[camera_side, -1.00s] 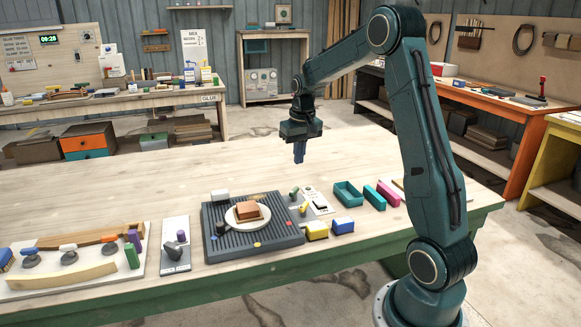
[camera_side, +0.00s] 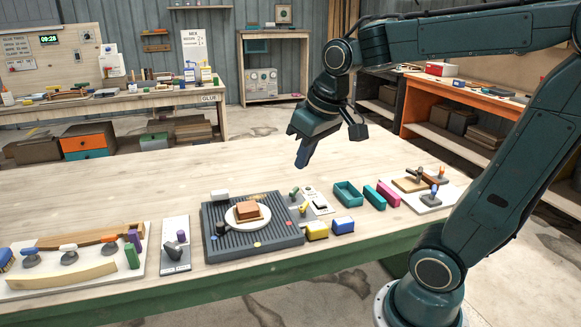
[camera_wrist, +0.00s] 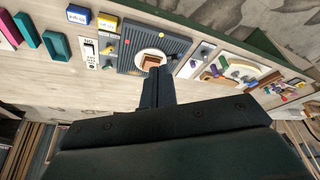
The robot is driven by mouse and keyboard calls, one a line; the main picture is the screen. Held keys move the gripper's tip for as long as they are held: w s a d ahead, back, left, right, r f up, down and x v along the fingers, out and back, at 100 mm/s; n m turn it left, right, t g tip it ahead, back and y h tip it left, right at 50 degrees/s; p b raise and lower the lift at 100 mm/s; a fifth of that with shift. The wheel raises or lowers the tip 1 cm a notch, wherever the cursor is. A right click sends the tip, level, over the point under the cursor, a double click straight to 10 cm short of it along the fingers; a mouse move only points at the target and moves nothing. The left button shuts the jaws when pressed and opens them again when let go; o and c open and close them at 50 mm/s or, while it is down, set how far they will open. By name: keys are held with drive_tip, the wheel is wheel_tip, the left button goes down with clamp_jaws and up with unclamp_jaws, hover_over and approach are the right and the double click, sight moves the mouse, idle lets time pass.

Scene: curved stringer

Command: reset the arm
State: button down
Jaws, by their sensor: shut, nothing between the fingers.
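My gripper (camera_side: 303,160) is shut and empty. It hangs tilted in the air above the wooden workbench (camera_side: 110,190), behind and to the right of the plate in the side view. In the wrist view its shut fingers (camera_wrist: 155,80) point toward the plate. A brown block on a white round plate (camera_side: 260,222) sits on a dark ribbed mat (camera_side: 220,245). The plate also shows in the wrist view (camera_wrist: 139,63), partly hidden by the fingertips. My arm is bent, with its forearm reaching left from the upper right.
A teal tray (camera_side: 346,194), a teal block (camera_side: 374,198) and a pink block (camera_side: 388,194) lie right of the mat. Yellow (camera_side: 317,231) and blue (camera_side: 342,226) blocks lie at its front right. A board with curved wooden pieces (camera_side: 75,277) lies at left. The bench's back is clear.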

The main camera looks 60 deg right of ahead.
drive_tip(key=s+a+f+n+t, duration=0.1)
drive_tip(key=s+a+n, duration=0.1)
drive_tip(key=s+a, duration=0.4)
drive_tip(key=shift+s+f+y, duration=0.3)
drive_tip(key=shift+s+y, duration=0.1)
drive_tip(key=shift+s, duration=1.3)
